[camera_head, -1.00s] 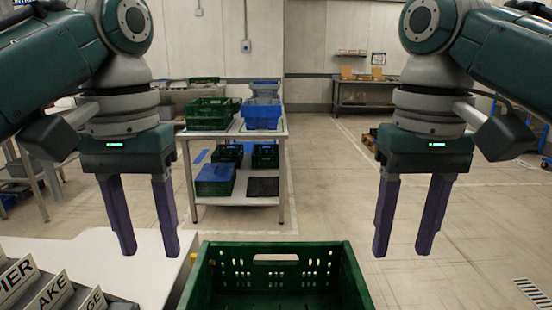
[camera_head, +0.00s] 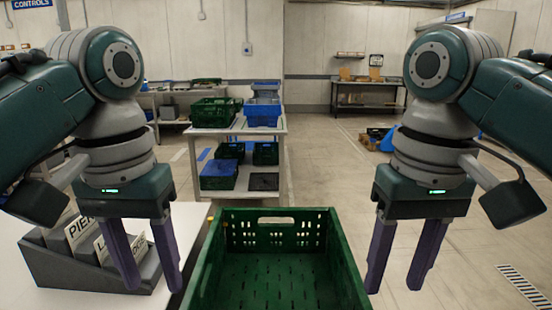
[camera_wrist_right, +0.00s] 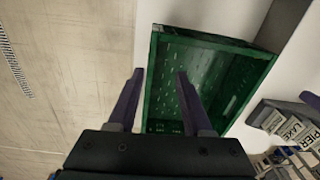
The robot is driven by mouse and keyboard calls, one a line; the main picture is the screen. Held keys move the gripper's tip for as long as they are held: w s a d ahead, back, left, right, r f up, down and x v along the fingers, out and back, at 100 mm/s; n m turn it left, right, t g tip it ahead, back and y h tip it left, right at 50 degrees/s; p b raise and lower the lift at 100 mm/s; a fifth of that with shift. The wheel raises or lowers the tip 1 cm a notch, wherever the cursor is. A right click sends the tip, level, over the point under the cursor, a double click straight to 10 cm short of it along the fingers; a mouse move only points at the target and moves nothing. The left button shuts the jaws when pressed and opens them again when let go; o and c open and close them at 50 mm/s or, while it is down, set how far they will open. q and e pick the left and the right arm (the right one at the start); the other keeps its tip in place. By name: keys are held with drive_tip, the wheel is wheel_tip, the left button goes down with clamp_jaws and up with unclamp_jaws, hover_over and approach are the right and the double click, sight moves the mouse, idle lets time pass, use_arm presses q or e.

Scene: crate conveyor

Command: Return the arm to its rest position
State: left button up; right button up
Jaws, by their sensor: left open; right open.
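My left gripper (camera_head: 154,290) hangs at the left in the head view, fingers pointing down and apart, with nothing between them. It is over the white surface, left of the green crate. My right gripper (camera_head: 393,289) hangs at the right of the crate, also open and empty. In the right wrist view the right gripper's fingers (camera_wrist_right: 160,75) are spread, with the crate beyond them. The green crate (camera_head: 337,262) stands in front of me between the two grippers. Its visible inside is empty. Neither gripper appears to touch it.
A grey sign holder (camera_head: 85,265) with lettered cards sits on the white surface (camera_head: 188,222) at the left. A shelf cart (camera_head: 283,165) with green and blue crates stands behind. A far table (camera_head: 368,104) is at the back wall.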

use_arm(q)
drive_tip(key=s+f+m+t, duration=0.1)
drive_tip(key=s+f, duration=0.7)
drive_tip(key=s, duration=0.3)
use_arm(e)
drive_tip(key=s+f+n+t+y, duration=0.1)
drive_tip(key=s+f, duration=0.6)
drive_tip(key=s, duration=0.4)
use_arm(q)
drive_tip(key=s+a+r+t+p, duration=0.1)
drive_tip(key=s+a, duration=0.1)
drive_tip(key=s, duration=0.3)
drive_tip(key=s+a+r+t, duration=0.1)
drive_tip(key=s+a+r, duration=0.15)
drive_tip(key=s, duration=0.35)
use_arm(e)
drive_tip(key=s+d+r+t+h, duration=0.15)
drive_tip(key=s+d, duration=0.35)
drive_tip(key=s, duration=0.6)
use_arm(q)
wheel_tip(320, 180, up, 37)
drive_tip(key=p, duration=3.8)
drive_tip(key=shift+w+r+m, duration=0.2)
drive_tip(key=shift+m, duration=0.1)
use_arm(e)
wheel_tip(320, 180, up, 38)
drive_tip(key=shift+w+r+t, duration=0.25)
drive_tip(key=shift+t, duration=0.1)
